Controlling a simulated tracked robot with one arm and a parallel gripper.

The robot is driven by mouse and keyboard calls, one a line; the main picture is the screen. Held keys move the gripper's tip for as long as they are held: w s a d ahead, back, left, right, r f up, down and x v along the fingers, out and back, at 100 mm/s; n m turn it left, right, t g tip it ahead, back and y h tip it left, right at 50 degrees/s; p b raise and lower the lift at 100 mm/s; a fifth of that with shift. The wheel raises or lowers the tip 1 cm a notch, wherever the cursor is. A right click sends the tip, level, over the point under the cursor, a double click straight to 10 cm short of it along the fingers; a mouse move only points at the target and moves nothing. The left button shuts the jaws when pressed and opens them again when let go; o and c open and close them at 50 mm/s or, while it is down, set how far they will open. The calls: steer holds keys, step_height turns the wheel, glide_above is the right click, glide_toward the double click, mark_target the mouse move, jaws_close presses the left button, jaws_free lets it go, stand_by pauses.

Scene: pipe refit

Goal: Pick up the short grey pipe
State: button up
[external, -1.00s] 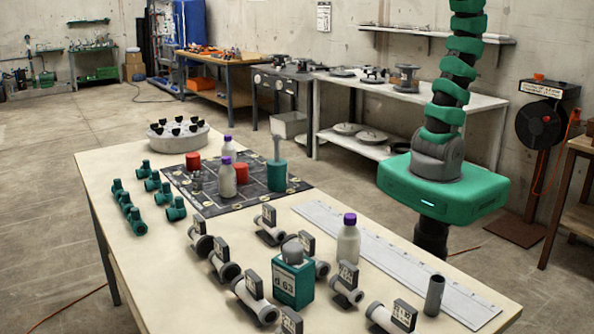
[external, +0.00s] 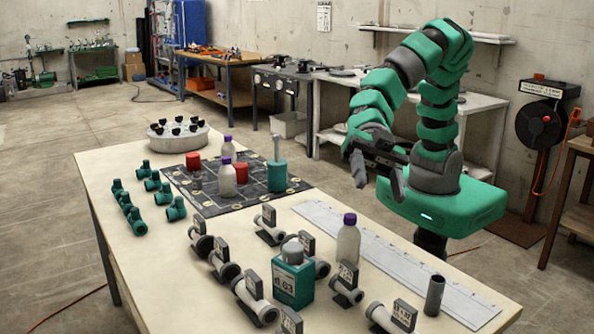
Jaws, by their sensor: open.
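A short dark grey pipe (external: 434,295) stands upright at the right end of the cream table, at the lower edge of the white ruled strip. It looks hollow at the top. My gripper (external: 379,180) is open and empty, in the air behind the table's far edge. It points downward and is well above and to the left of the upright pipe. Several lighter grey pipe fittings with dark label plates, such as one (external: 385,318) left of the upright pipe, lie on the table.
A white bottle with a purple cap (external: 348,240) and a green labelled box (external: 293,281) stand left of the pipe. A long white ruled strip (external: 385,258) runs along the far side. Green fittings (external: 176,209) and a dark mat (external: 212,199) lie farther left.

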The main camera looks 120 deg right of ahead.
steer(key=s+a+f+n+g+y, duration=0.1)
steer(key=s+a+f+g, duration=0.15)
steer(key=f, duration=0.35)
steer(key=s+a+f+g, duration=0.2)
steer(key=s+f+g, duration=0.1)
steer(key=s+f, duration=0.15)
steer(key=g, duration=0.2)
glide_above(441, 295)
steer(key=d, duration=0.3)
steer(key=shift+n, duration=0.3)
steer(key=f, duration=0.5)
steer(key=shift+s+a+f+b, duration=0.2)
steer(key=shift+f+b, duration=0.1)
steer(key=shift+b, duration=0.1)
steer(key=shift+f+b, duration=0.7)
steer(key=shift+f, duration=1.6)
step_height(441, 295, down, 3)
steer(key=shift+r+b, duration=0.1)
steer(key=shift+b, duration=0.3)
steer(key=x, duration=0.2)
steer(key=shift+w+a+r+b, duration=0.1)
steer(key=shift+a+b, duration=0.25)
steer(key=shift+a, duration=0.1)
steer(key=c, duration=1)
